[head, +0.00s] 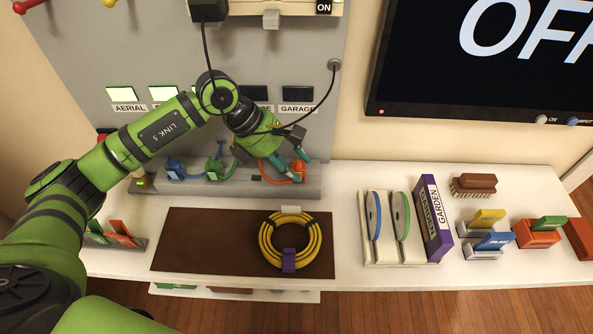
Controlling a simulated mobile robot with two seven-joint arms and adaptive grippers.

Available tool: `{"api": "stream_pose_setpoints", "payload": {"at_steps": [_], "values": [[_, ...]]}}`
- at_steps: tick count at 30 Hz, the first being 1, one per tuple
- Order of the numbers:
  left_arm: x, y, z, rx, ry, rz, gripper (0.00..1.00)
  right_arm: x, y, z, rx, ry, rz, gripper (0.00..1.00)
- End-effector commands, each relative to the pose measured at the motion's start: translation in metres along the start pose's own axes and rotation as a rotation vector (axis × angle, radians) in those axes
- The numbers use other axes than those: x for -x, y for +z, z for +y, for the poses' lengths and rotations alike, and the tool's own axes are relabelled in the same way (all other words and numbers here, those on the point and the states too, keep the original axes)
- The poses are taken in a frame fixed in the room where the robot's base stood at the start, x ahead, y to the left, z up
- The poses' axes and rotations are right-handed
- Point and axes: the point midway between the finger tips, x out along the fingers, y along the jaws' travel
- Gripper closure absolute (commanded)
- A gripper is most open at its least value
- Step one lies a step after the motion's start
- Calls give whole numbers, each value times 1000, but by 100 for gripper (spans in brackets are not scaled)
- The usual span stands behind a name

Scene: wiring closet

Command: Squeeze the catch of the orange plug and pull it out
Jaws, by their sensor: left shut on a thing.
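The orange plug (299,173) stands at the right end of the grey socket strip (230,190), with its short orange lead looping to the left. My left gripper (291,158) reaches down over it from the upper left, and its teal-tipped fingers are shut on the plug. The fingers partly cover the plug's top, so its catch is hidden. The plug appears still down at the strip; I cannot tell how deep it sits. A blue plug (175,169) and a green plug (214,168) stand in the same strip to the left. My right gripper is out of view.
A coiled yellow cable (266,244) lies on a brown mat (190,243) in front. A rack with a purple GARDEN box (433,220) and several coloured blocks stand on the white bench to the right.

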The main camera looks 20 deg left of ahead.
Motion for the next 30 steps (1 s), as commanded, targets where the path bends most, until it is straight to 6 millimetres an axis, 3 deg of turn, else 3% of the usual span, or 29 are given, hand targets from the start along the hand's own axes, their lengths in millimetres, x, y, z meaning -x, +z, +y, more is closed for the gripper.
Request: {"api": "stream_pose_setpoints", "payload": {"at_steps": [2, 13, 15, 30], "values": [[0, 4, -6, -2, -18, -8, 86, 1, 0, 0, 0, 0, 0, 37], [18, 17, -5, -3, -14, -9, 87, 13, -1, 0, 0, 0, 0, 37], [22, 19, -4, -2, -13, -9, 98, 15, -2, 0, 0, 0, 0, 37], [45, 32, -1, 0, -6, -6, 99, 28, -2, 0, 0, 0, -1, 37]]}}
